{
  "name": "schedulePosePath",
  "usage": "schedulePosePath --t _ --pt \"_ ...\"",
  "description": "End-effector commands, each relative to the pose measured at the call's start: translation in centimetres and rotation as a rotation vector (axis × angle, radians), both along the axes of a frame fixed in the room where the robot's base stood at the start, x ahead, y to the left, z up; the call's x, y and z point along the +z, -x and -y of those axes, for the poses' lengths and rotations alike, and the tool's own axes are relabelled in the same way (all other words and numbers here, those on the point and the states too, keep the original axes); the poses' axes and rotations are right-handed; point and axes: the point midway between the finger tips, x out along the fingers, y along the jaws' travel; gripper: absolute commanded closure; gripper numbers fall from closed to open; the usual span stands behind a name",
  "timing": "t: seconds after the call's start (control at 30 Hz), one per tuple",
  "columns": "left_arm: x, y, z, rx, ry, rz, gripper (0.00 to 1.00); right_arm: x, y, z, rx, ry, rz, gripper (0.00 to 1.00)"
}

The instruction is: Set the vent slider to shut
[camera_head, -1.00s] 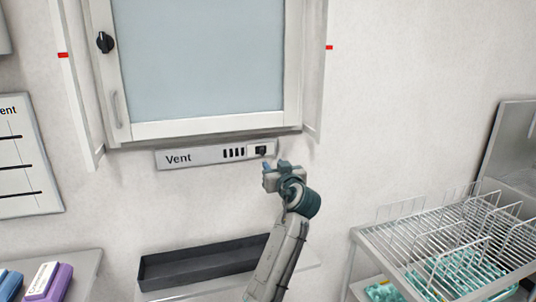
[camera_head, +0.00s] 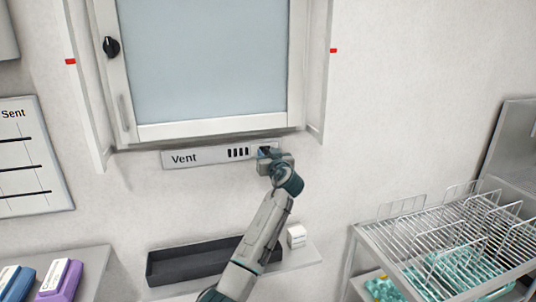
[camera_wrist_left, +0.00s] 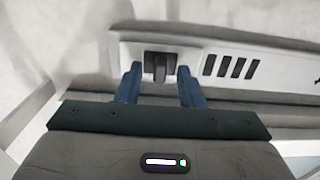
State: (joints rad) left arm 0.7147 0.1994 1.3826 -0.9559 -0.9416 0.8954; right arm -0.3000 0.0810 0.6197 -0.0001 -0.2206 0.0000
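The vent panel (camera_head: 210,155), a pale strip marked "Vent", is on the wall below the cabinet, with several dark slots (camera_head: 238,153) left of the slider. The dark slider knob (camera_wrist_left: 160,66) sits in its recess in the left wrist view; in the head view my gripper mostly hides it. My left gripper (camera_head: 266,153) is at the right end of the panel. Its two blue fingers (camera_wrist_left: 160,72) are apart, one on each side of the knob. I cannot tell whether they touch it. My right gripper is not in view.
The cabinet (camera_head: 215,131) with a pale blue window hangs just above the panel. Below are a long black tray (camera_head: 195,266) and a small white box (camera_head: 297,236) on a shelf (camera_head: 301,256). A wire rack (camera_head: 445,240) stands at the right.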

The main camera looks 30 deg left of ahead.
Motion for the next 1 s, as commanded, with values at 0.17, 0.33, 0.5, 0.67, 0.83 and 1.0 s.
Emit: schedulePosePath --t 0.17,0.33,0.5,0.67,0.83,1.0 --pt "0.0 0.0 0.0 0.000 0.000 0.000 0.95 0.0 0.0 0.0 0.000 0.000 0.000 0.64" --pt "0.0 0.0 0.0 0.000 0.000 0.000 1.00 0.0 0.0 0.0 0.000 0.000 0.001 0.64" --pt "-0.1 0.8 -0.8 0.004 -0.002 0.001 1.00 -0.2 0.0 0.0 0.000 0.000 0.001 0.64" --pt "-0.2 3.7 -3.3 0.006 -0.004 0.001 1.00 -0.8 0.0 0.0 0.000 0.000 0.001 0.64" --pt "-0.1 6.0 -5.3 0.004 -0.003 0.001 1.00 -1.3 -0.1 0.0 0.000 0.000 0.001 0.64" --pt "0.0 6.8 -5.8 0.002 -0.001 0.000 1.00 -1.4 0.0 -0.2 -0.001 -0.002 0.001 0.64"
